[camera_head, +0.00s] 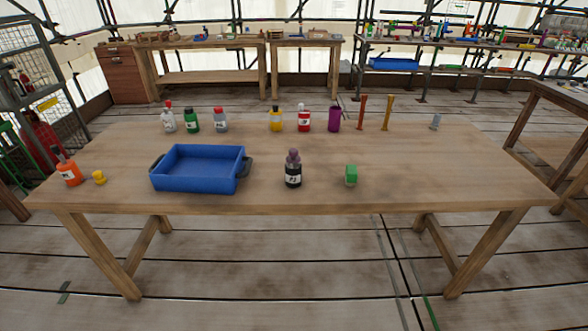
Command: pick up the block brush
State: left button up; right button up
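Neither of my grippers shows in the head view.
A black bottle with a purple top (293,170) stands left of the green block. A blue tray (198,184) is farther left, near an orange bottle (68,171) and a yellow piece (99,177). Several bottles line the back. The table's right front is clear.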

aim_at(352, 175)
jog(key=i+l+u, duration=0.25)
jog(key=l+u, duration=0.2)
jog(key=l, duration=0.25)
jog(key=i+l+u, duration=0.1)
jog(key=l+u, duration=0.3)
jog(key=l, duration=0.35)
jog(key=l+u, duration=0.45)
jog(key=l, duration=0.35)
jog(key=k+l+u, duration=0.15)
jog(key=l+u, duration=0.3)
jog(key=l, duration=0.3)
